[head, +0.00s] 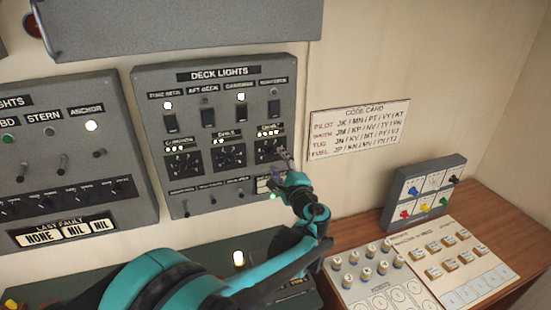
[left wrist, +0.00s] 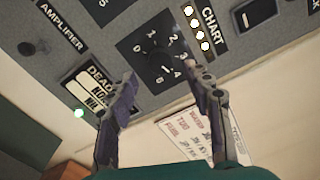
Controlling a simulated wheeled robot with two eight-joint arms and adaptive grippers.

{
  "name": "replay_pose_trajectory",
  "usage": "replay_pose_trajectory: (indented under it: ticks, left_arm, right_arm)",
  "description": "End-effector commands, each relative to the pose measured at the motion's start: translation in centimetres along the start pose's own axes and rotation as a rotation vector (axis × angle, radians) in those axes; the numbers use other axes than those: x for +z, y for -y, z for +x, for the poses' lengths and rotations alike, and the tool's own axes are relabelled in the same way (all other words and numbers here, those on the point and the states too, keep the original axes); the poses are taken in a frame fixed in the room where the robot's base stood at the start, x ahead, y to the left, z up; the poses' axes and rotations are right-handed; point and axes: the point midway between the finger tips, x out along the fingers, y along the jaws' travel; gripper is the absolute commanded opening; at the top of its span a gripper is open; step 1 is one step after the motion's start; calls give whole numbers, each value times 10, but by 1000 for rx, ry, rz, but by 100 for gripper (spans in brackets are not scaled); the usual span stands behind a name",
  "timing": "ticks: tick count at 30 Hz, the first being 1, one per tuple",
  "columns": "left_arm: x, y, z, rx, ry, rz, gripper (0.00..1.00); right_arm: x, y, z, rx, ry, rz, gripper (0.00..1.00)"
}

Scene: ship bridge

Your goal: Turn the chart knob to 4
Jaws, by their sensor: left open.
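The chart knob (left wrist: 155,58) sits in the middle of a black square dial with small white numerals, beside the CHART label in the left wrist view. In the head view its dial (head: 270,151) is at the lower right of the DECK LIGHTS panel, partly hidden by my gripper. The number its pointer stands at is too small to tell. My left gripper (left wrist: 161,76) is open, its fingers reaching toward the dial on either side of the knob. It also shows in the head view (head: 279,168). I cannot tell whether it touches the knob. My right gripper is not in view.
The DECK LIGHTS panel (head: 188,84) carries other dials and switches close by. A code card (head: 358,127) hangs to its right. A small grey box with coloured knobs (head: 426,196) and a keypad board (head: 470,255) stand on the wooden desk at right.

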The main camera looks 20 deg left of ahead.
Motion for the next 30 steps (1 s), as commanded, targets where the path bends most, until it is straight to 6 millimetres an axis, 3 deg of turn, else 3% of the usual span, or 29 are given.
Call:
replay_pose_trajectory:
  ticks: [6,12,25,28,30]
  left_arm:
    - [-1,0,-50,-1,-3,0,50]
    - [-1,0,-76,-1,-2,0,50]
    - [1,-2,-81,4,0,-4,50]
    - [11,-21,-80,55,-2,-47,50]
    - [26,-51,-81,136,-5,-117,50]
  right_arm:
    - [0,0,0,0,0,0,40]
    - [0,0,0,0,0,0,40]
    - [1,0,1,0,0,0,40]
    - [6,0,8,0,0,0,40]
    - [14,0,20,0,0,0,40]
